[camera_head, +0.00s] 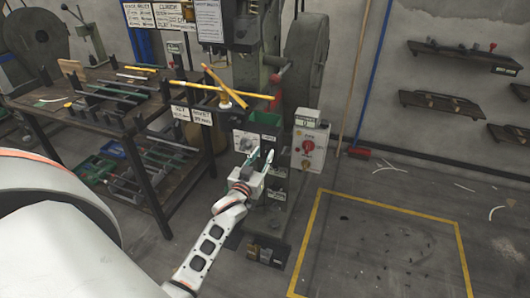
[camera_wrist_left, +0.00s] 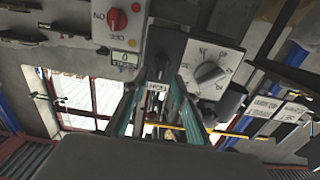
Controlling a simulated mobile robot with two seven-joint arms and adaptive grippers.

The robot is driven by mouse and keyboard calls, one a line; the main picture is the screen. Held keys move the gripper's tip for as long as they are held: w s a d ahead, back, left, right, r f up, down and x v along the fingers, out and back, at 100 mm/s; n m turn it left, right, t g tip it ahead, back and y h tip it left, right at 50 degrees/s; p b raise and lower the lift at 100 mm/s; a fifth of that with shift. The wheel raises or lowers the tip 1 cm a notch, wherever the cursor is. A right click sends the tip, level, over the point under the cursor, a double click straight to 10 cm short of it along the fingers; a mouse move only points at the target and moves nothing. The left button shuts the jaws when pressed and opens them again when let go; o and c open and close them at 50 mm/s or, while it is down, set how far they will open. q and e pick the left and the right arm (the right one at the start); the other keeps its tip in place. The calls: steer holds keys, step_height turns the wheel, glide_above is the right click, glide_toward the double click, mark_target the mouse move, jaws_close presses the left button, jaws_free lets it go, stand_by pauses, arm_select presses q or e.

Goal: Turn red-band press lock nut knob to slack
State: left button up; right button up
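My left gripper (camera_head: 262,158) is open and empty, its two teal fingers apart in front of the press column. In the left wrist view the open fingers (camera_wrist_left: 158,86) point at the machine, which appears upside down. A grey pointer knob (camera_wrist_left: 210,74) sits on a white dial plate with markings, right of the fingers and apart from them. In the head view this dial knob (camera_head: 246,144) is just left of the fingertips. Its lettering is too small to read, so I cannot confirm it is the lock nut knob. My right gripper is out of view.
A grey switch box (camera_head: 308,150) with a red rotary switch stands right of the gripper; the switch also shows in the left wrist view (camera_wrist_left: 117,19). A tool-covered bench (camera_head: 155,131) stands left.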

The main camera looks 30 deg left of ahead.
mark_target(267, 151)
arm_select(q)
steer(key=shift+x, duration=1.1)
jaws_close()
